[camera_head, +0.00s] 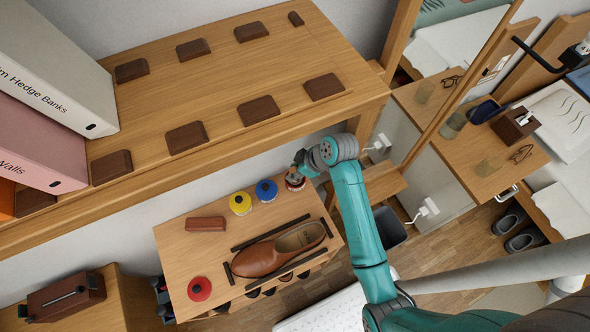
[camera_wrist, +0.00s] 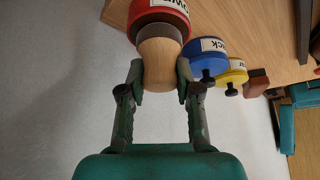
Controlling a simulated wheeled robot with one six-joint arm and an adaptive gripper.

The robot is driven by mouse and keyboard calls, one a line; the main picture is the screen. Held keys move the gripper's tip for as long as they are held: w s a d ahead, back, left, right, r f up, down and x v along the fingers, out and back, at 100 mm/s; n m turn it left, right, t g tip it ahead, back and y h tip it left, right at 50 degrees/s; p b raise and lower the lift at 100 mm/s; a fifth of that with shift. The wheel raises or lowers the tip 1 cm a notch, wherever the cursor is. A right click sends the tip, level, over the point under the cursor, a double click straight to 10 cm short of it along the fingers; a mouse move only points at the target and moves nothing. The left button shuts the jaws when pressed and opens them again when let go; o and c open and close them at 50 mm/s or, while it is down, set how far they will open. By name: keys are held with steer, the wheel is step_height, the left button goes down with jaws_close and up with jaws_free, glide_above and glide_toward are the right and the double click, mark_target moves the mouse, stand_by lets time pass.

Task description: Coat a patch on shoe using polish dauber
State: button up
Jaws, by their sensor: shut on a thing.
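The brown leather shoe (camera_head: 265,257) lies on its sole on the small wooden table, between black strips. My gripper (camera_head: 300,170) is at the table's back right corner. In the wrist view my gripper (camera_wrist: 159,80) is shut on the dauber's rounded wooden handle (camera_wrist: 158,64). The dauber's dark collar (camera_wrist: 158,24) is at the opening of a red tin (camera_wrist: 137,12) with a white label; its tip is hidden, so I cannot tell whether it touches the polish. A blue tin (camera_head: 266,190) and a yellow tin (camera_head: 240,203) stand left of it.
A red round lid-like piece (camera_head: 199,289) and a brown block (camera_head: 206,224) lie on the table (camera_head: 175,245). A wooden shelf (camera_head: 225,75) with dark blocks and binders (camera_head: 50,75) overhangs behind. A dark bin (camera_head: 390,228) stands right of the table.

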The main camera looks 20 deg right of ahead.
mark_target(295, 170)
steer(key=shift+r, duration=3.45)
